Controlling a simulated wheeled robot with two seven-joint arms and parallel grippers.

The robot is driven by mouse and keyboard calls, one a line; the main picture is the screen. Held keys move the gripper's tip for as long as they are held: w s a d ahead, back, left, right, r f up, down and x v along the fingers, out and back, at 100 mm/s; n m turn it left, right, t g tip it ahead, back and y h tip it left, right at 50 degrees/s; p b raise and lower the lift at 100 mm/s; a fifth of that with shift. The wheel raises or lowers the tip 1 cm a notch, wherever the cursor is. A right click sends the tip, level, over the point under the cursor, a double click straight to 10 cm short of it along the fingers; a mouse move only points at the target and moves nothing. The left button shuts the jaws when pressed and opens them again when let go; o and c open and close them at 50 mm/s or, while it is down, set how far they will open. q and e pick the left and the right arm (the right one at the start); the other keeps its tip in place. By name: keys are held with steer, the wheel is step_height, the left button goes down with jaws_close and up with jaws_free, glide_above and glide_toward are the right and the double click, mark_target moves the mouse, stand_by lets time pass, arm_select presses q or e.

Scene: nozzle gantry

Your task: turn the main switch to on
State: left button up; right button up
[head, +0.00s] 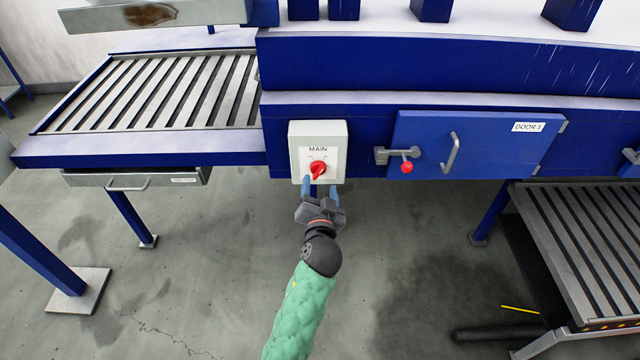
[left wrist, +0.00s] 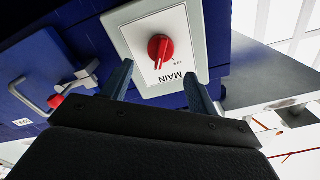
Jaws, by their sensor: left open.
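The main switch is a red rotary knob (head: 318,169) on a pale grey box (head: 335,135) labelled MAIN, fixed to the front of the blue machine. The knob sits tilted in the head view. In the left wrist view the knob (left wrist: 160,48) is clear of the fingers, with OFF lettering close to it. My left gripper (head: 320,188) is open, its two blue fingers spread just below and in front of the knob, not touching it as far as I see. The left wrist view shows the fingers (left wrist: 159,88) apart with nothing between them. My right gripper is in neither view.
Right of the box is a blue door (head: 480,145) labelled DOOR 1, with a grey handle and a red-knobbed latch (head: 406,167). A slatted conveyor (head: 160,90) lies at left, above a drawer (head: 130,180). Another conveyor (head: 590,240) stands low at right.

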arm_select(q)
steer(key=shift+s+b, duration=0.3)
steer(key=shift+s, duration=0.9)
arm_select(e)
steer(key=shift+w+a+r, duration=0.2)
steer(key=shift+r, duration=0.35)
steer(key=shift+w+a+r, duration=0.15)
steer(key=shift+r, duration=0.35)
